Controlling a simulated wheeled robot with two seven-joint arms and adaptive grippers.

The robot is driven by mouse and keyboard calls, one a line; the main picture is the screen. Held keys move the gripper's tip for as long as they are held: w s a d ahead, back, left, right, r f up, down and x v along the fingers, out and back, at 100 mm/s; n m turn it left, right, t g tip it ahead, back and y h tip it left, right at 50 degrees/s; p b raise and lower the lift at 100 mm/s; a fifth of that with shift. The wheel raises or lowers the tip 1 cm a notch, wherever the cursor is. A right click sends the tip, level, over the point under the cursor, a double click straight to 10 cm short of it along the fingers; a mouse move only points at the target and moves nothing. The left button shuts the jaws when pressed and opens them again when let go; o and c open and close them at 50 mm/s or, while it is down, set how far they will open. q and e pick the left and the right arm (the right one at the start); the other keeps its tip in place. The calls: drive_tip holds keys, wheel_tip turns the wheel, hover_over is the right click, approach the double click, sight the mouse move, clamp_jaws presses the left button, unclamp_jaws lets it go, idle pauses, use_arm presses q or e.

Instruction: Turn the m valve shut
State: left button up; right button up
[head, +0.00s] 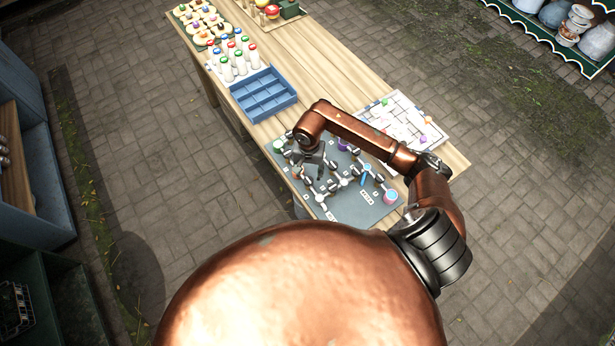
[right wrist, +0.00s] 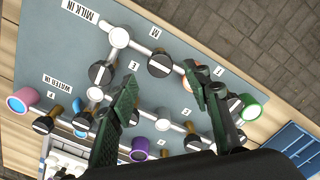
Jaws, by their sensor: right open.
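The m valve (right wrist: 160,64) is a round black knob with a pale stripe, on a white pipe beside the "M" label (right wrist: 155,33) in the right wrist view. The stripe seems to run roughly along the pipe, but it is small. My right gripper (right wrist: 161,76) is open, with one finger on each side of the m valve and nothing held. I cannot tell whether the fingers touch the knob. In the head view my right gripper (head: 311,163) hangs over the grey valve board (head: 345,212) and partly hides the valves. My left gripper is not in view.
Other black-knobbed valves, such as the one by "E" (right wrist: 102,72), crowd the board. A pink cup (right wrist: 22,100), a purple cup (right wrist: 142,149) and a green cup (right wrist: 250,106) end the pipes. A blue tray (head: 263,94) and a white puzzle board (head: 403,112) lie close by.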

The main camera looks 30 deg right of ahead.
sight(309, 180)
drive_tip(key=shift+f+p, duration=0.4)
drive_tip(key=shift+f, duration=1.95)
drive_tip(key=c, duration=1.2)
